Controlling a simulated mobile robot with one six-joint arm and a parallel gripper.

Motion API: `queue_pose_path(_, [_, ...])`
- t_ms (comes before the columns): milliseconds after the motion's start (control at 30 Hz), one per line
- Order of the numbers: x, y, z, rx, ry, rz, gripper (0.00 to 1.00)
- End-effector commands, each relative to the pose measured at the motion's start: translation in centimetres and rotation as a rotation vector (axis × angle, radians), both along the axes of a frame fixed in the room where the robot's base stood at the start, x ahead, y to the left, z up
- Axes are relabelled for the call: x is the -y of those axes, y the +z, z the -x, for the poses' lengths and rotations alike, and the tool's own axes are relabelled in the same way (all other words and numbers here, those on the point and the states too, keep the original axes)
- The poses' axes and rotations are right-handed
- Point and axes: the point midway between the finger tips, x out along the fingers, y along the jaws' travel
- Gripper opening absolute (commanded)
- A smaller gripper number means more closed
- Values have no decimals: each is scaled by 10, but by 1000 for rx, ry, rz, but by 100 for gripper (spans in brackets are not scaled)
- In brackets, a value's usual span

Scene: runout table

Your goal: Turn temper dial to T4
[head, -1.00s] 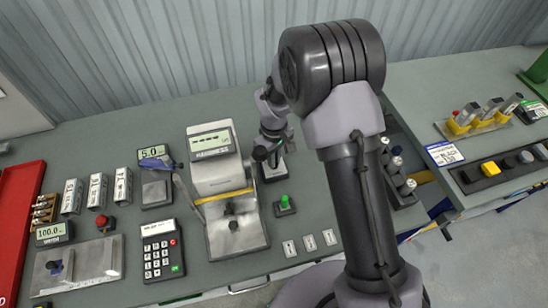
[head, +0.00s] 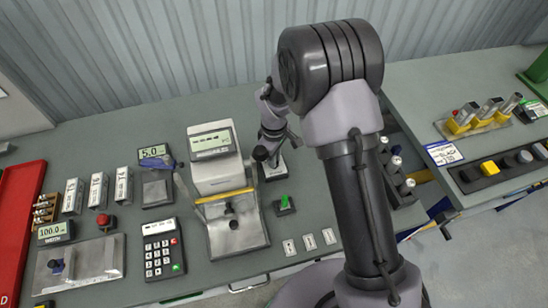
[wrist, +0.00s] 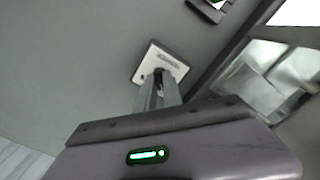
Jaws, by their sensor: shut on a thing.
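The temper dial's pale square plate (wrist: 176,68) lies flat on the grey bench in the wrist view. Its printed marks are too small to read. My gripper (wrist: 159,78) points down at it, with both fingers close together on the knob at its middle. The fingers hide most of the knob, so I cannot tell which mark it points to. In the head view, my gripper (head: 268,162) is over the plate (head: 275,174), right of the white tester, and the arm covers part of the dial.
The white tester (head: 214,165) with a display stands close left of the dial. A small box with a green switch (head: 284,202) sits just in front. A keypad (head: 162,248) is at front left. A rack of rollers (head: 403,185) stands to the right, beyond my arm.

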Motion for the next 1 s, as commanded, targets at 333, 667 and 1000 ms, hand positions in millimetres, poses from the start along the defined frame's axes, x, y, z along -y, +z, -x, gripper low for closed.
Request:
queue_pose_path(333, [0,0,0,1,-1,0,33])
queue_pose_path(667, [0,19,-1,3,-1,-1,33])
queue_pose_path(1000, [0,127,-1,5,-1,-2,33])
